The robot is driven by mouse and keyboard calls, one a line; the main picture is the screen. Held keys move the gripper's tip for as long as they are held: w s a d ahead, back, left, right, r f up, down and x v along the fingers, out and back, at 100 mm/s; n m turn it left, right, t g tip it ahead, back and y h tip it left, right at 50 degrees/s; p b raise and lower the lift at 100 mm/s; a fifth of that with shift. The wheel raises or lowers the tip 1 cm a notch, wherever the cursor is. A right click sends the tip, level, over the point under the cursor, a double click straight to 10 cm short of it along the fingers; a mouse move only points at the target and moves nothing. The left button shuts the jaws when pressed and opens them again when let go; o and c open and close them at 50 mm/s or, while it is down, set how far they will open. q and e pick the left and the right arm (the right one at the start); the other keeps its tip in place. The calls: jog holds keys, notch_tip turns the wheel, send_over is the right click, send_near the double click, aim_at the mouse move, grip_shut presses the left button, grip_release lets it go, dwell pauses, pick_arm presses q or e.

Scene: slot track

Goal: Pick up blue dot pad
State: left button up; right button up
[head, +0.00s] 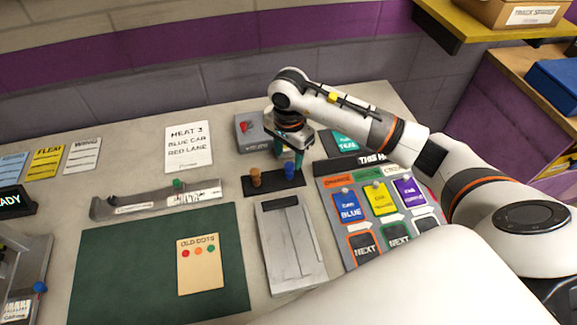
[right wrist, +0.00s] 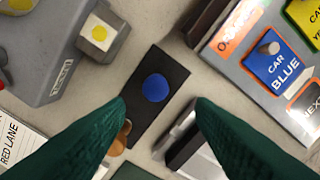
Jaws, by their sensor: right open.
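The blue dot pad (head: 289,173) stands on a black strip (head: 270,188) near the middle of the table in the head view. In the right wrist view, the blue dot pad (right wrist: 155,88) shows as a round blue top on the black strip (right wrist: 142,115). My right gripper (head: 290,161) is open and points down over the pad. In the right wrist view, its green fingers (right wrist: 162,104) are spread and empty, with the pad just beyond and between the tips. My left gripper is not in view.
An orange-brown peg (head: 255,178) stands on the same strip, left of the pad. A grey box (head: 250,132) is behind, a sloped board of cards (head: 334,228) is to the right, and a grey metal tray (head: 290,250) is in front. A green mat (head: 120,265) lies at left.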

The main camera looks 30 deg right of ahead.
aim_at(290, 164)
jog(key=shift+w+f, duration=0.1)
jog(key=shift+f, duration=0.6)
jog(key=f+p, duration=0.1)
jog(key=f, duration=0.2)
jog(key=f+p, duration=0.1)
jog(key=shift+w+d+f+p, duration=0.2)
jog(key=shift+d+p, duration=0.1)
jog(key=shift+f, duration=0.35)
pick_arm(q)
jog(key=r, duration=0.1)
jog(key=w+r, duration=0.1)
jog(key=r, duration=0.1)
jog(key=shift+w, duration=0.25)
pick_arm(e)
jog(key=shift+w, duration=0.1)
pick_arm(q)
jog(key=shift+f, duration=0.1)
pick_arm(e)
jog(key=shift+c, duration=0.2)
